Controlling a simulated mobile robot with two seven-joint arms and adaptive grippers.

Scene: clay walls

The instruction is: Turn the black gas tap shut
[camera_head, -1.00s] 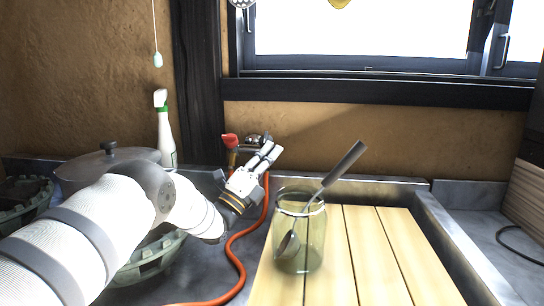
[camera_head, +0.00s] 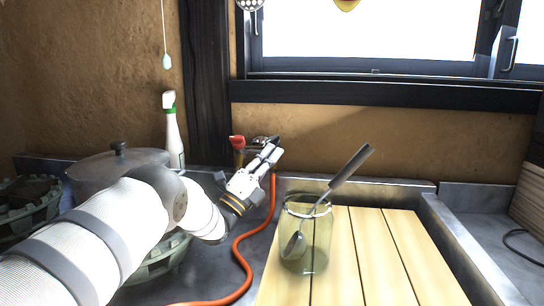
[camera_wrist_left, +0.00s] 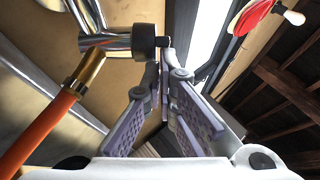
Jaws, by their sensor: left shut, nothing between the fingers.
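The black gas tap (camera_wrist_left: 144,40) shows in the left wrist view as a short black cylinder with a small stub, on a chrome pipe (camera_wrist_left: 108,43). A brass fitting (camera_wrist_left: 88,72) and orange hose (camera_wrist_left: 38,130) hang from that pipe. In the head view the tap (camera_head: 262,140) is small and partly behind my left gripper (camera_head: 273,152). The left gripper is shut and empty, its fingertips (camera_wrist_left: 163,68) close beside the tap's stub. I cannot tell whether they touch it. My right gripper is not in view.
A red-handled tap (camera_head: 237,143) is just left of the gripper. A glass jar (camera_head: 306,250) with a ladle stands on the slatted wooden board (camera_head: 370,270). A spray bottle (camera_head: 173,140) and lidded pot (camera_head: 95,168) stand left. The orange hose crosses the counter below my arm.

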